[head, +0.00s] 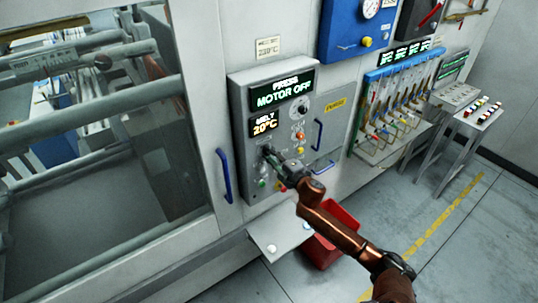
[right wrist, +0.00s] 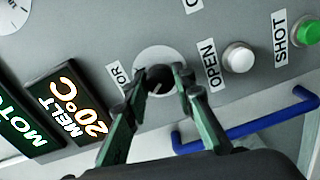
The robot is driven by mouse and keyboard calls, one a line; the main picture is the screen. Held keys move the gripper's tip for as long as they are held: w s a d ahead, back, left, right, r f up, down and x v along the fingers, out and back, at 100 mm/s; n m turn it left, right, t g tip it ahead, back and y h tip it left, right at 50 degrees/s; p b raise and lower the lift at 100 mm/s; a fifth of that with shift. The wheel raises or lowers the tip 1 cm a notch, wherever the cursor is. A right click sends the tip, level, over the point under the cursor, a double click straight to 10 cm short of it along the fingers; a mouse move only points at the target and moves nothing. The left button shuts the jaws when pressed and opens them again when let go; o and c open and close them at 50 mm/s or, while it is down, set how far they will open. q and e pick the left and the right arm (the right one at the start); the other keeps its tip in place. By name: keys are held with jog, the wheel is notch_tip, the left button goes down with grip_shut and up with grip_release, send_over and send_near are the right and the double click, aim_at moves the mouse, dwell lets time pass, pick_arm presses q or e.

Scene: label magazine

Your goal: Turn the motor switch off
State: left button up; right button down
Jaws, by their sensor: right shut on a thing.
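The motor switch (right wrist: 158,76) is a dark round knob with a pale pointer line on a round light plate. A partly covered label ending in "OR" sits beside it in the right wrist view. My right gripper (right wrist: 157,88) has its two green fingers shut on the knob, one at each side. In the head view my right gripper (head: 268,153) is at the lower left of the grey control panel (head: 240,110) and hides the switch. The green display (head: 282,90) reads "PRESS MOTOR OFF". My left gripper is not in view.
The melt display (head: 264,127) reads 20°C. A white button (right wrist: 238,58) labelled OPEN and a green button (right wrist: 306,31) labelled SHOT are close to my fingers. A blue handle (head: 224,176) is left of the panel. A red bin (head: 331,236) stands on the floor below.

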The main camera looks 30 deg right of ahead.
jog(key=c, duration=1.6)
grip_release()
jog(key=shift+s, duration=0.15)
jog(key=s, duration=0.7)
jog(key=s+d, duration=0.1)
jog(key=s, duration=0.3)
jog(key=shift+s+r, duration=0.1)
jog(key=shift+s, duration=0.25)
